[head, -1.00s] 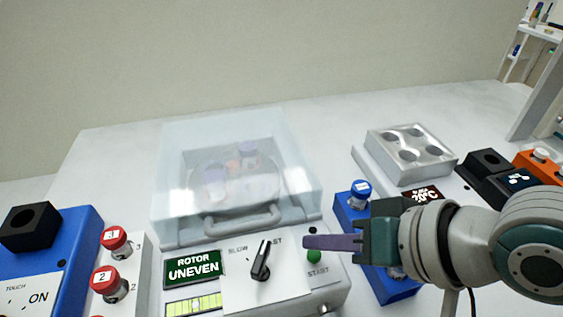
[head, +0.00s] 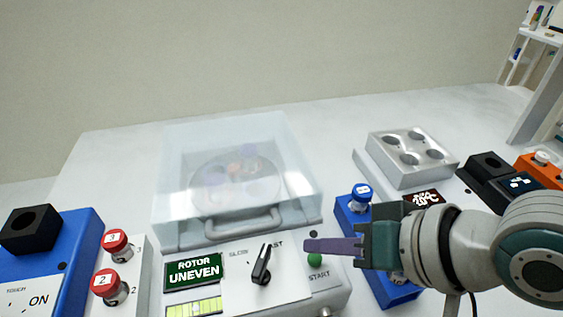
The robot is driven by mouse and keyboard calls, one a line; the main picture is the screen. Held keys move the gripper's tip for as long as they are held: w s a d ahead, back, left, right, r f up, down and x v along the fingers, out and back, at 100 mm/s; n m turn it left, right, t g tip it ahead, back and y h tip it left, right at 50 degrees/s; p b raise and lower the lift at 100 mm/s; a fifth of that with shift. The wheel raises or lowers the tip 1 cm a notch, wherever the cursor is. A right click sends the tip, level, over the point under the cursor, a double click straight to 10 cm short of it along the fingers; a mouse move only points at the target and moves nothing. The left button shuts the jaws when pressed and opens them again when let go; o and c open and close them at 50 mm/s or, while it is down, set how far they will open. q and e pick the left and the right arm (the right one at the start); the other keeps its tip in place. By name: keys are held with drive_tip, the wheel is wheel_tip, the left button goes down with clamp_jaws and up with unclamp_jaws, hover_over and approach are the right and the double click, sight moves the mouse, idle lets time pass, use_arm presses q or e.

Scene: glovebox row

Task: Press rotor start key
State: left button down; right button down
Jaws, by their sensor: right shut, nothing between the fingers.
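The green start key (head: 314,261) sits on the right of the centrifuge's front panel, above the word START. My right gripper (head: 308,246) is shut and empty, its purple fingers pointing left. In the picture its tips lie just above the green key; I cannot tell whether they touch it. The centrifuge (head: 180,240) has its clear lid (head: 235,150) down over the rotor (head: 236,180), which holds several tubes, blurred through the lid. Its display (head: 194,271) reads ROTOR UNEVEN. The black speed knob (head: 262,265) stands between SLOW and FAST. My left gripper is not in view.
A blue mixer (head: 72,245) reading ON and a white rack with red-capped tubes (head: 118,245) stand left. Right are a blue rack with a blue-capped tube (head: 361,197), a metal block (head: 412,160), and black (head: 487,168) and orange (head: 541,165) items. The back table is clear.

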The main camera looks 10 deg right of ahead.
drive_tip(key=shift+f, duration=0.2)
idle(0.6)
drive_tip(key=shift+f, duration=0.25)
